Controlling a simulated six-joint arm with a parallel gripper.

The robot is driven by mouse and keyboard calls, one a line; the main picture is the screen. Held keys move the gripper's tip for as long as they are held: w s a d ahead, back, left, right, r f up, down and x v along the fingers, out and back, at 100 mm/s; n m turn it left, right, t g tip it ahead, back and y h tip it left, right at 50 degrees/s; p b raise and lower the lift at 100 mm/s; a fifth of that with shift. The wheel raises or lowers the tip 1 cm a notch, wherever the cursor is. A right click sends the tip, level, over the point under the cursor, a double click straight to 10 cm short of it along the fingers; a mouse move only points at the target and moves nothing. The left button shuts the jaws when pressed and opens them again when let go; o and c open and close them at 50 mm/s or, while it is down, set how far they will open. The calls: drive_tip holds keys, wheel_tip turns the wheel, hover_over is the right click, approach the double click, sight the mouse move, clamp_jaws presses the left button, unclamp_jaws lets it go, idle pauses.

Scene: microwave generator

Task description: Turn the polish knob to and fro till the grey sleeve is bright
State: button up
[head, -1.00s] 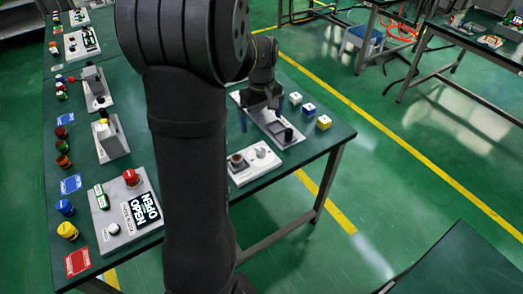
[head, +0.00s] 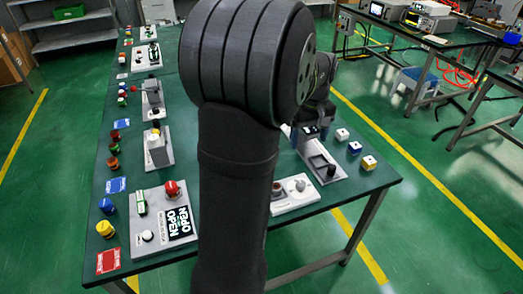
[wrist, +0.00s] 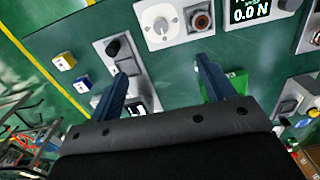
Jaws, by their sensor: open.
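A white panel (wrist: 172,38) carries a light round knob (wrist: 160,25) with a small pointer, likely the polish knob. Beside it is a dark, brownish round seat with a grey centre (wrist: 201,20), likely the sleeve; its brightness is too small to judge. In the head view the same white panel (head: 290,207) lies near the table's right edge, partly behind my arm, with the knob (head: 299,184) on its right. My gripper (wrist: 164,68) is open and empty, its two blue fingers wide apart, short of the knob in the wrist picture. In the head view my arm mostly hides it.
A grey fixture (head: 325,167) with a dark slot and black knob stands just behind the white panel. Three small button boxes (head: 354,148) line the table's right side. A panel with a red button (head: 171,188) and several coloured buttons stand left. A display (wrist: 250,12) reads 0.0 N.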

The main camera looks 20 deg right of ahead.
sight(301, 183)
drive_tip(key=shift+m, duration=0.4)
drive_tip(key=c, duration=0.4)
drive_tip(key=m, duration=0.5)
drive_tip(key=shift+f+m, duration=0.3)
drive_tip(key=shift+f, duration=0.05)
wheel_tip(301, 183, down, 18)
drive_tip(key=m, duration=0.9)
drive_tip(key=shift+a+f, duration=0.1)
drive_tip(key=shift+f, duration=0.05)
drive_tip(key=c, duration=1)
